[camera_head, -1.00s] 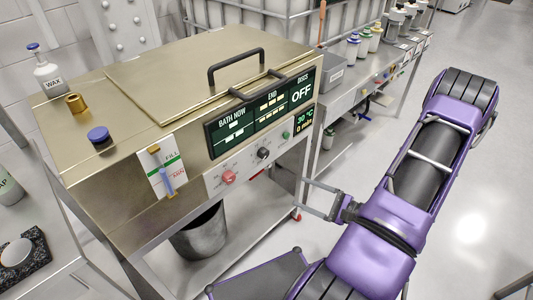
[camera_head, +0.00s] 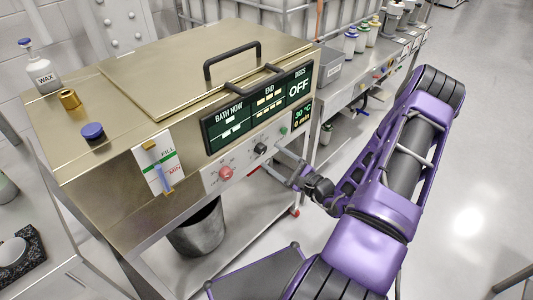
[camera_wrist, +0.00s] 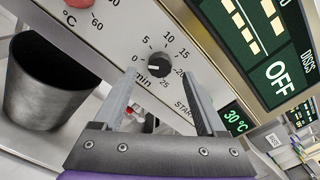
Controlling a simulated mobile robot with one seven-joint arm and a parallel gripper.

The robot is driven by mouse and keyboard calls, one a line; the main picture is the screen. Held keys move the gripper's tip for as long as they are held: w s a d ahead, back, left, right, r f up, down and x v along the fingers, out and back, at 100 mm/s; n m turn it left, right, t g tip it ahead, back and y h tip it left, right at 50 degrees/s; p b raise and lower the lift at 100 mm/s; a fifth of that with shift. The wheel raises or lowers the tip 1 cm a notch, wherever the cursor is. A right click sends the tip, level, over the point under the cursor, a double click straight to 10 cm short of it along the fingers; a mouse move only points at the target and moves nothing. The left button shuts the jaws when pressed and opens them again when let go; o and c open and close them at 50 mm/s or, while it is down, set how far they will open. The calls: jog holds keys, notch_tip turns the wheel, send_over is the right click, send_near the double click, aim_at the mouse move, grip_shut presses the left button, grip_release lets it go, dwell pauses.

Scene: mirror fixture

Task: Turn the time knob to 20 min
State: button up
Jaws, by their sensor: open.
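The time knob (camera_head: 260,148) is a small black knob on the machine's light front panel, between a red knob and a green button. In the wrist view the time knob (camera_wrist: 155,66) has a printed scale from 0 to 25 min around it. Its exact pointer direction is hard to read. The small display (camera_head: 301,116) reads 30 °C and 0 min. My gripper (camera_head: 272,162) is open in front of the panel. In the wrist view its two fingers (camera_wrist: 159,76) stand left and right of the knob, with visible gaps; I cannot tell whether the tips reach its depth.
The red °C knob (camera_head: 226,173) is left of the time knob, and the green START button (camera_head: 283,130) is to its right. A fill gauge (camera_head: 159,165) is farther left. A grey bucket (camera_head: 197,232) stands below. Open floor lies to the right.

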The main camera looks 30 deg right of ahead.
aim_at(264, 151)
jog(key=shift+x, duration=1.9)
grip_shut()
